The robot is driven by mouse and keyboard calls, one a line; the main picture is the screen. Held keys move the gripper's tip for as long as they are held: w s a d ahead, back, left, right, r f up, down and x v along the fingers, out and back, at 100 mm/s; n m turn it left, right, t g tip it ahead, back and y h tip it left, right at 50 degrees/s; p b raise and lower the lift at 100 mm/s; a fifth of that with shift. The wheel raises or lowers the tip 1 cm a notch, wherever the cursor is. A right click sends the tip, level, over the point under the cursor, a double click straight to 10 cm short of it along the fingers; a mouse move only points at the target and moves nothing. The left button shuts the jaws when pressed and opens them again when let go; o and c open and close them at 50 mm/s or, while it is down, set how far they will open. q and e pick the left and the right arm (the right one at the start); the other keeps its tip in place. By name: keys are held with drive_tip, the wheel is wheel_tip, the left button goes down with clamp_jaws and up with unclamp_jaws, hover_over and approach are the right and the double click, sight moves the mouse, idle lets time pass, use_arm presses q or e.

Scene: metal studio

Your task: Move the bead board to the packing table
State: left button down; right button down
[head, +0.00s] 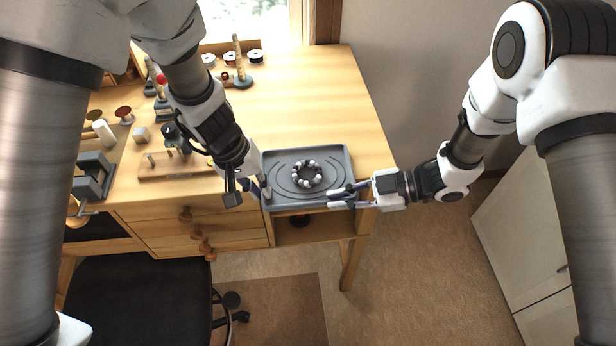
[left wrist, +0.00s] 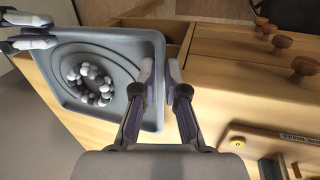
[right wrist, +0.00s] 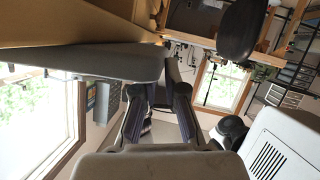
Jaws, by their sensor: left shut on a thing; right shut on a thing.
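The bead board (head: 330,158) is a grey rectangular tray with curved grooves, at the front right of the wooden desk. A ring of white, grey and dark beads (head: 294,174) lies in its middle; the ring also shows in the left wrist view (left wrist: 76,90). My left gripper (head: 262,190) is shut on the board's left edge, and in its wrist view (left wrist: 160,68) the fingers straddle the rim. My right gripper (head: 340,197) is shut on the board near its front right corner. In the right wrist view the board (right wrist: 100,62) appears edge-on at the fingers.
The wooden desk (head: 310,90) has clear room behind the board. Spools (head: 256,56), a post on a round base (head: 240,76) and a wooden tool block (head: 180,166) stand behind and left. A black chair (head: 140,300) is in front; a white cabinet (head: 530,230) stands right.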

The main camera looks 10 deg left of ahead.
wheel_tip(320, 180, up, 5)
drive_tip(key=p, duration=0.5)
drive_tip(key=shift+w+r, duration=0.1)
drive_tip(key=shift+r, duration=0.05)
drive_tip(key=shift+w, duration=0.1)
